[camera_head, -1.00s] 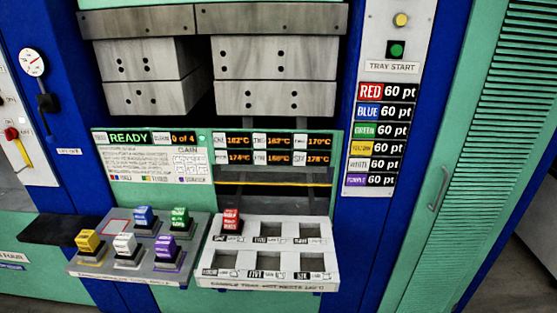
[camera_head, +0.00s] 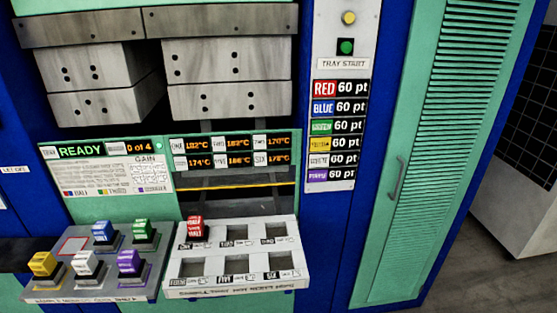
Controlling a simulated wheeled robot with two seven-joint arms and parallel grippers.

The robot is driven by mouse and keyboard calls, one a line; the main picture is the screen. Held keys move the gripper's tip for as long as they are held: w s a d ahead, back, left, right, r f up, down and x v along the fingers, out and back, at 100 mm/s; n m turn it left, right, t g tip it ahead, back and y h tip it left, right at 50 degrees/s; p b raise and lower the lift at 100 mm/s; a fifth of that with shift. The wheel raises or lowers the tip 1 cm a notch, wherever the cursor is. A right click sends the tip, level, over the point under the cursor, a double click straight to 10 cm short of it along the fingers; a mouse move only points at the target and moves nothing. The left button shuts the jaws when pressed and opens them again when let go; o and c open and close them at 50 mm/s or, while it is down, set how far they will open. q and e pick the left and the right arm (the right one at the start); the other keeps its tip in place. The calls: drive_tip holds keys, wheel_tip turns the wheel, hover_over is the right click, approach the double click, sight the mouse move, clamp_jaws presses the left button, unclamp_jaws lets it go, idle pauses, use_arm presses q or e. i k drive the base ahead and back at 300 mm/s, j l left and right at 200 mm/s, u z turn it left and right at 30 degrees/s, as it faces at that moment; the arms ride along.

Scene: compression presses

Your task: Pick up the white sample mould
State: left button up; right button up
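The white sample mould (camera_head: 86,263) stands in the front row of the grey shelf (camera_head: 104,290) at the lower left, between the yellow mould (camera_head: 42,263) and the purple mould (camera_head: 130,262). The blue mould (camera_head: 103,231) and the green mould (camera_head: 142,229) stand behind it, beside an empty red-outlined spot (camera_head: 73,245). The red mould (camera_head: 195,226) sits in the back left slot of the white sample tray (camera_head: 235,289); the tray's other slots look empty. Neither of my grippers is in view.
The press (camera_head: 228,85) rises behind the shelf and tray, with a display reading READY (camera_head: 82,151). A points panel with a green tray start button (camera_head: 345,47) is to the right. A green cabinet door (camera_head: 437,130) stands further right, with open floor beyond.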

sight(89, 270)
drive_tip(key=u, duration=1.4)
drive_tip(key=i+j+z, duration=0.1)
drive_tip(key=i+j, duration=0.15)
drive_tip(key=i+j+z, duration=0.15)
drive_tip(key=j, duration=0.25)
drive_tip(key=i, duration=0.1)
